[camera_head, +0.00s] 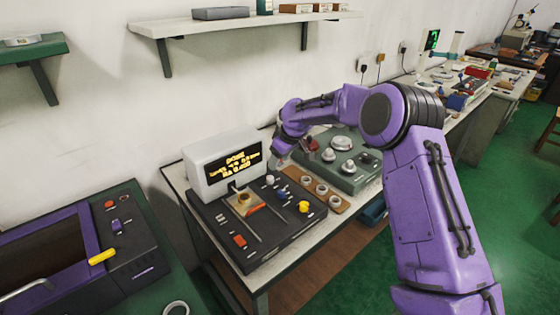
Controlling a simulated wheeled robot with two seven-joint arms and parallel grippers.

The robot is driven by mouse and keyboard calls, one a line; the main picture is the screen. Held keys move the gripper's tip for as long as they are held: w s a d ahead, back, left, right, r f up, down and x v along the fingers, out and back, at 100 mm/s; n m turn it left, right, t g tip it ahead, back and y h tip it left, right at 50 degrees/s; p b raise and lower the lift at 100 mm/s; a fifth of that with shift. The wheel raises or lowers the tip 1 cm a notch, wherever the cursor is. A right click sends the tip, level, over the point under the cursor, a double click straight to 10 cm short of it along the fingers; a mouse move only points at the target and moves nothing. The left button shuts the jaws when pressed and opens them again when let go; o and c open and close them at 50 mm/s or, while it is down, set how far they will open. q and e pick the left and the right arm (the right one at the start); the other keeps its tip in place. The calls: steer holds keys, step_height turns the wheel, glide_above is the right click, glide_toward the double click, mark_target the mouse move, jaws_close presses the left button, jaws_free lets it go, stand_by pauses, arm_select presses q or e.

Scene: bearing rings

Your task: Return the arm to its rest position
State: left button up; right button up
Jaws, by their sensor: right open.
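My purple right arm (415,190) comes in from the lower right and bends at a dark-banded joint over the bench. Its forearm reaches left, and my right gripper (277,158) points down just right of the white display box (205,180). The gripper is open; its fingers are small and partly hidden by the wrist, and I see nothing held. Several bearing rings (321,189) sit on a brown strip (343,207) below the forearm. A brass-coloured round part (244,198) sits on the black tester (250,262). My left gripper is not in view.
A green device with knobs (365,160) stands behind the strip, close under my forearm. A purple-and-black machine (125,235) is at lower left, near another ring (176,308). A wall shelf (230,25) hangs above. Green floor (515,160) is open at right.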

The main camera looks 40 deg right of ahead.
steer(key=shift+s+r, duration=0.1)
steer(key=shift+r, duration=0.15)
stand_by(0.3)
